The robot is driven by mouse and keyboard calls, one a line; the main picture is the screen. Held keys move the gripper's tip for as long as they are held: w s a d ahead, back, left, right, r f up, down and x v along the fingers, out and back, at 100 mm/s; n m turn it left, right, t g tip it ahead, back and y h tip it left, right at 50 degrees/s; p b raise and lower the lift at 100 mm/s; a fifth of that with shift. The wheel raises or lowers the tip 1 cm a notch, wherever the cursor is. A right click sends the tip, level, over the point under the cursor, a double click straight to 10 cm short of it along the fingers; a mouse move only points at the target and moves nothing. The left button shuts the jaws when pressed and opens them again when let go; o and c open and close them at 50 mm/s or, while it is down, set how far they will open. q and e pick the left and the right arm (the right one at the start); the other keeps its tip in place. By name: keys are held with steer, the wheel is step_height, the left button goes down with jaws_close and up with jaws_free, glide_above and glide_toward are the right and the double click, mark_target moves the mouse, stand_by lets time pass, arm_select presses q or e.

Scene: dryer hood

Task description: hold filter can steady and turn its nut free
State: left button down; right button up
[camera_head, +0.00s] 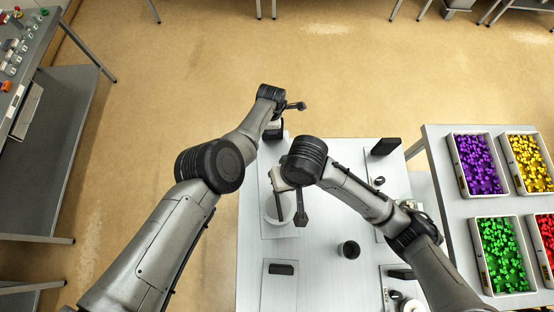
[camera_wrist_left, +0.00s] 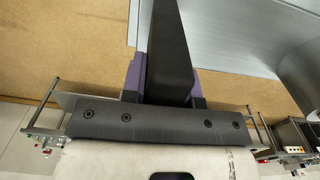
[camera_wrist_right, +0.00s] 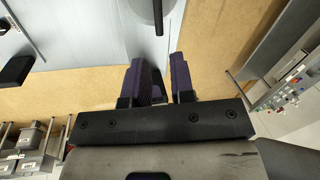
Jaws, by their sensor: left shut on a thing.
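The pale round can (camera_head: 271,215) stands on a light board on the white table in the head view, partly covered by my right wrist. I cannot make out its nut. My left gripper (camera_wrist_left: 172,82) is shut on a long dark bar (camera_wrist_left: 171,35) that runs forward between its purple fingers. In the head view it is near the table's far left corner. A grey curved surface (camera_wrist_left: 306,70) shows at the right edge of the left wrist view. My right gripper (camera_wrist_right: 160,78) is open, with nothing between its fingers. A dark round rod (camera_wrist_right: 158,16) is ahead of it.
A black cup (camera_head: 348,249) stands mid-table. Dark blocks lie at the back right (camera_head: 385,146) and front left (camera_head: 282,268). Trays of purple (camera_head: 480,164), yellow, green and red pieces sit on the side table. A control console (camera_head: 20,60) is at the far left.

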mark_target(277, 196)
steer(key=shift+m, duration=0.7)
steer(key=x, duration=1.2)
steer(key=shift+d, duration=0.15)
steer(key=shift+c, duration=0.2)
jaws_close()
